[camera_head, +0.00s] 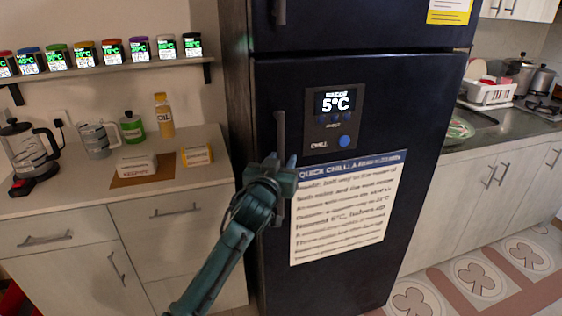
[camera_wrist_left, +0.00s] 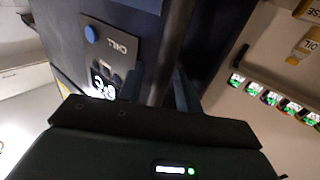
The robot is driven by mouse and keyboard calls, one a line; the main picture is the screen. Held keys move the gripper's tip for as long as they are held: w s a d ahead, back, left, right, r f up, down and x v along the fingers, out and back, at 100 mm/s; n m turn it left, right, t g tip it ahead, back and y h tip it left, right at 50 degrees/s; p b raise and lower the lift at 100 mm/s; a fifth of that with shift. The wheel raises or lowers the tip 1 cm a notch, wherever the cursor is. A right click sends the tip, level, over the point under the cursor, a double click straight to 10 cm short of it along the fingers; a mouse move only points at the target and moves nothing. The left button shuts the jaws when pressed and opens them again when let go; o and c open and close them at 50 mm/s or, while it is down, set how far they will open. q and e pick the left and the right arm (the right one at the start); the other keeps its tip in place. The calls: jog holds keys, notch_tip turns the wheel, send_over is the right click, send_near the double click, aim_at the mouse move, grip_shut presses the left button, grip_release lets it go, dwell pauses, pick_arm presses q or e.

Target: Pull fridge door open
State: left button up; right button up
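The dark fridge (camera_head: 420,110) stands in the middle of the head view with its lower door (camera_head: 275,85) closed. Its long vertical handle (camera_head: 280,132) is on the left side of that door. My left gripper (camera_head: 284,172) is at the lower part of the handle and covers some of it. In the left wrist view the handle (camera_wrist_left: 167,60) runs between my two fingers (camera_wrist_left: 160,90). The fingers look apart, with some room beside the handle, so they do not appear to clamp it. My right gripper is not in view.
A counter with drawers (camera_head: 70,238) adjoins the fridge on the left and holds a coffee maker (camera_head: 30,155) and an oil bottle (camera_head: 163,115). A shelf (camera_head: 110,68) with several spice jars is above. Another counter (camera_head: 490,130) is at right. Patterned floor (camera_head: 480,280) is clear.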

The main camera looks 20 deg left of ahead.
pick_arm(q)
grip_shut()
dwell(0.3)
jog(key=shift+s, duration=0.1)
dwell(0.4)
